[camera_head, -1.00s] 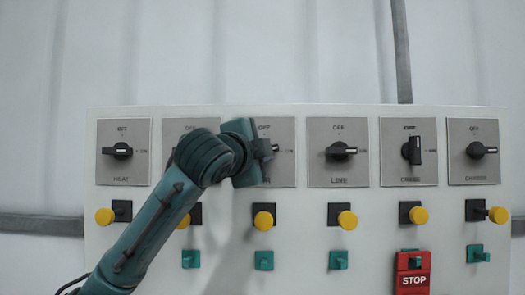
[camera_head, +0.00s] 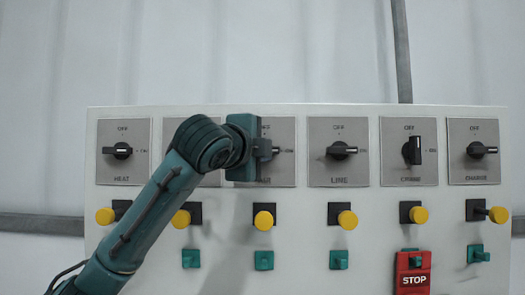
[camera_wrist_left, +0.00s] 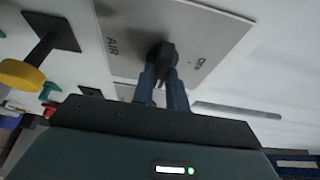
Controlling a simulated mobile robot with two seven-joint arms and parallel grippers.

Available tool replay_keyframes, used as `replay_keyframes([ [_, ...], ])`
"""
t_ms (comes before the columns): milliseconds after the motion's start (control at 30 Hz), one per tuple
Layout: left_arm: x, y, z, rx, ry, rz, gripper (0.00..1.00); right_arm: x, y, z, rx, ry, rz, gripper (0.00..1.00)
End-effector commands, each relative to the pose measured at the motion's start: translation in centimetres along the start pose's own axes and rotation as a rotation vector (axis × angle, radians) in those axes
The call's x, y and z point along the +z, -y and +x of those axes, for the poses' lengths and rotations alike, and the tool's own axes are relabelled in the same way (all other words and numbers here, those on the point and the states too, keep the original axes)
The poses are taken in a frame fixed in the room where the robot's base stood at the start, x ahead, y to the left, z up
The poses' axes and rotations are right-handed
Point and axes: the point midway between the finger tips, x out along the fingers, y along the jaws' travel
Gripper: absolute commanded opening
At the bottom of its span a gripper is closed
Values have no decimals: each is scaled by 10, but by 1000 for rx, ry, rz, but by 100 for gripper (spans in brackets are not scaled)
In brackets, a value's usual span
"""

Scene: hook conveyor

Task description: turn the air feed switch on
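The AIR switch is a grey plate with a black knob (camera_wrist_left: 163,55). In the head view the plate (camera_head: 288,175) is third from the left, mostly covered by my left gripper (camera_head: 268,150). The knob's handle (camera_head: 282,150) points right, towards ON. In the left wrist view my left gripper's two blue fingers (camera_wrist_left: 160,82) stand on either side of the handle and appear shut on it. The AIR label shows beside them. My right gripper is in neither view.
The white panel (camera_head: 300,280) carries other rotary switches, such as LINE (camera_head: 341,151) and HEAT (camera_head: 121,150). Below are yellow buttons (camera_head: 347,220), green switches (camera_head: 339,259) and a red STOP block (camera_head: 413,280). The space in front of the panel's right side is clear.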

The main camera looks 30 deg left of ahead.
Motion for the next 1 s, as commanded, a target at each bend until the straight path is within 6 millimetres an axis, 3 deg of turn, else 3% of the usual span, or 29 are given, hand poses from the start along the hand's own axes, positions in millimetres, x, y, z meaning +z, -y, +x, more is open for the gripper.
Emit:
replay_keyframes([
  [267,0,-1,0,1,0,2,36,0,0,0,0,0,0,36],
  [567,0,0,-4,-1,-1,0,36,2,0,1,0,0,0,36],
  [767,0,-2,-33,-5,-1,2,36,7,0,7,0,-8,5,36],
  [1000,0,-2,-88,-5,-1,2,36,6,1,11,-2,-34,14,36],
])
